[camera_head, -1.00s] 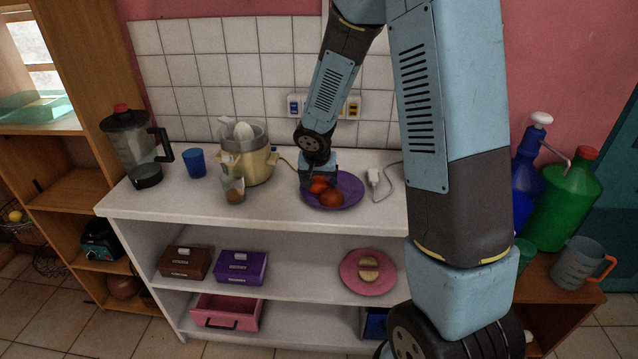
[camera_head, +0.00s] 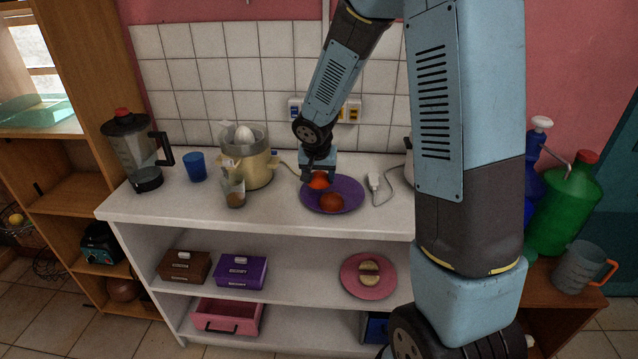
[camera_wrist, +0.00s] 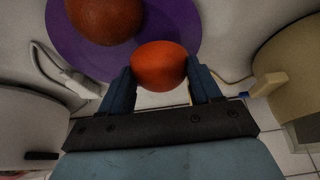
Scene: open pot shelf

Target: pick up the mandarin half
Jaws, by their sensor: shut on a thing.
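The mandarin half (camera_head: 320,181) is orange-red and held between the fingers of my gripper (camera_head: 318,174), over the far left part of the purple plate (camera_head: 347,186). In the wrist view the mandarin half (camera_wrist: 159,66) sits between the two blue fingertips of my gripper (camera_wrist: 160,80), which touch its sides. Whether it is clear of the plate is hard to tell. A second, darker orange piece (camera_head: 332,202) lies on the plate nearer the front; it also shows in the wrist view (camera_wrist: 104,16).
A cream juicer (camera_head: 252,168), a small clear cup (camera_head: 234,192) and a blue cup (camera_head: 196,166) stand left of the plate. A white plug (camera_head: 374,181) with a cable lies right of it. The counter's front (camera_head: 270,215) is clear.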

